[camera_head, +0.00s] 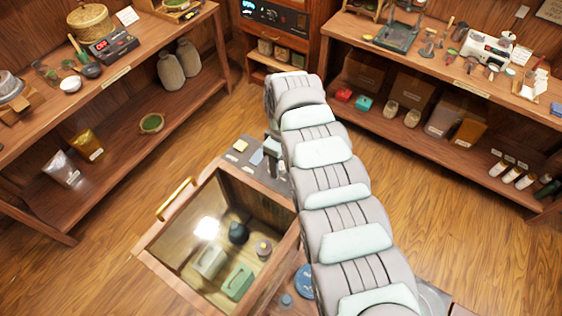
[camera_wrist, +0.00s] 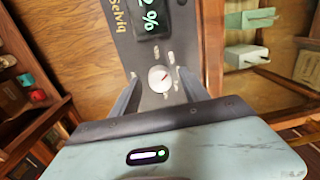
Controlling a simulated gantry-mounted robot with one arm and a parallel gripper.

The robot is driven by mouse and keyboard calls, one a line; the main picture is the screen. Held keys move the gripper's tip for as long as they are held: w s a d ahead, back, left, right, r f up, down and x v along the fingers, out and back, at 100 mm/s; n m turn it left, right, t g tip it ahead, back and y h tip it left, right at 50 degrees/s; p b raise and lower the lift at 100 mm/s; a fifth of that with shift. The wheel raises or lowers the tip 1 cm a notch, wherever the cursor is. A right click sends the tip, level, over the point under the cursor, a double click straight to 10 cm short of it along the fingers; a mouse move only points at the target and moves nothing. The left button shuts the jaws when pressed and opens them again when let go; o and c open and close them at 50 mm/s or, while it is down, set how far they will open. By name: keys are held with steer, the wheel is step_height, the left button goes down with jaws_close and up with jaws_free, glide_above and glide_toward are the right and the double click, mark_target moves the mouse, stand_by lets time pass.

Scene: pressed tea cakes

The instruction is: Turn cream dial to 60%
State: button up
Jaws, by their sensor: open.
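The cream dial (camera_wrist: 160,80) is a small round knob on a dark panel (camera_wrist: 178,25) in the wrist view. A pale pointer mark shows on its face. In the head view the dark panel (camera_head: 262,177) lies beside the chest, and my arm hides the dial.
An open wooden chest (camera_head: 160,248) with a gold handle (camera_head: 175,199) stands left of my arm, with a green box (camera_head: 238,281) and a white box inside. Loaded shelves (camera_head: 105,92) stand at the left and right (camera_head: 430,75).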

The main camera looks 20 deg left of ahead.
mark_target(282, 163)
step_height(282, 163, up, 11)
steer(key=b, duration=0.2)
steer(key=shift+w+f, duration=0.15)
steer(key=shift+w, duration=0.1)
stand_by(0.3)
